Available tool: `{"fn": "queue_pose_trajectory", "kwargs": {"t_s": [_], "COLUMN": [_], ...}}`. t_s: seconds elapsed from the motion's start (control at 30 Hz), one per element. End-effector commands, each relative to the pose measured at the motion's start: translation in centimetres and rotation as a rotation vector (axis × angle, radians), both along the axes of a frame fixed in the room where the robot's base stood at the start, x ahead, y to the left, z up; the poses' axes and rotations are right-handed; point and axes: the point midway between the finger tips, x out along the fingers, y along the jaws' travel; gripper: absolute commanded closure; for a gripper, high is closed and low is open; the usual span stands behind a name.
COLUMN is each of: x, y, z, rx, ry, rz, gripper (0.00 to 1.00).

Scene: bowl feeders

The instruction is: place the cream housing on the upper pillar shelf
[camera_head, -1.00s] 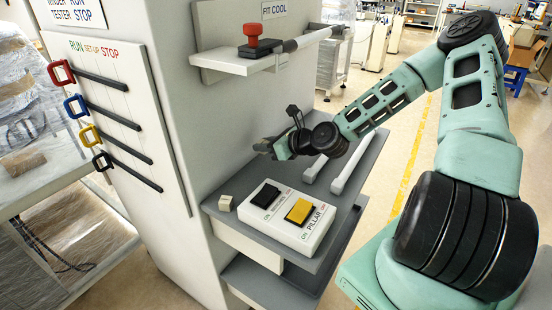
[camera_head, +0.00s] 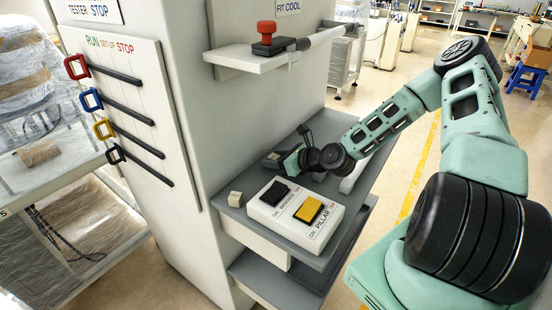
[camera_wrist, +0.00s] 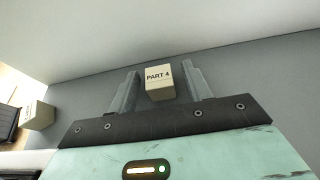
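A small cream block marked PART 4 (camera_wrist: 158,77) stands on a grey surface against the pale wall in the wrist view. My gripper (camera_wrist: 160,78) is open around it, with a gap between each finger and the block. In the head view my gripper (camera_head: 273,159) is low over the back of the upper grey shelf (camera_head: 328,131), by the pillar wall. A second cream block (camera_head: 235,199) sits on that shelf's left corner, and it also shows in the wrist view (camera_wrist: 38,116). I cannot tell which block is the cream housing.
A switch box marked PILLAR (camera_head: 296,212) stands in front of my gripper. A white ledge (camera_head: 250,62) with a red knob (camera_head: 266,30) juts out above. A lower grey shelf (camera_head: 275,285) is below. Coloured handles (camera_head: 92,99) line the left panel.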

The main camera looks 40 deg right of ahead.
Motion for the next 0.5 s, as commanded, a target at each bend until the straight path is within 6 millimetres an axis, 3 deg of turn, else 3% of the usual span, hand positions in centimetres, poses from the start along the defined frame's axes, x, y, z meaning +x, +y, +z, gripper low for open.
{"fn": "queue_pose_trajectory", "kwargs": {"t_s": [0.33,0.5], "x": [-0.1,-2.1], "y": [0.0,-0.9], "z": [0.4,1.0], "rx": [-0.001,0.000], "ry": [0.000,0.001], "rz": [0.000,-0.004], "gripper": [0.52,0.52]}}
